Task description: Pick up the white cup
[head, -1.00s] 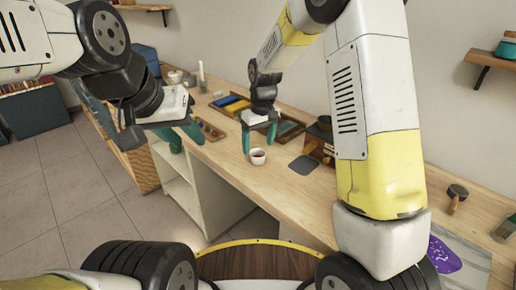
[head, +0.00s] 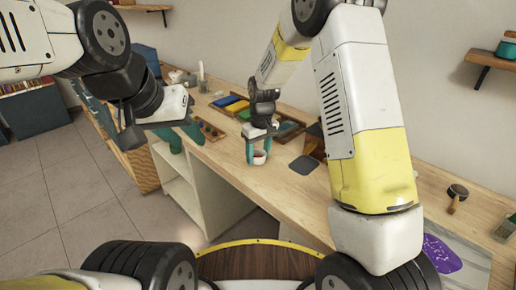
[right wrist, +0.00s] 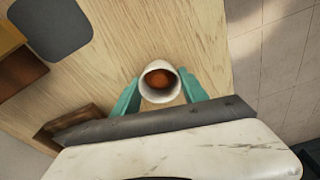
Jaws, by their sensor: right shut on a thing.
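The white cup (head: 259,158) stands upright on the wooden workbench, near its front edge, with something reddish-brown inside. In the right wrist view the cup (right wrist: 159,83) sits between the green fingers. My right gripper (head: 257,152) points down at the cup and is shut on it, one finger at each side; it also shows in the right wrist view (right wrist: 160,95). My left gripper (head: 187,138) hangs in front of the bench's left part, away from the cup. Its green fingers are apart and nothing shows between them.
The wooden bench top (head: 225,152) is bare to the left of the cup. A dark flat pad (head: 303,165) lies to the right of it. Trays with coloured blocks (head: 237,106) lie behind. Another small white cup (head: 176,76) stands at the far end.

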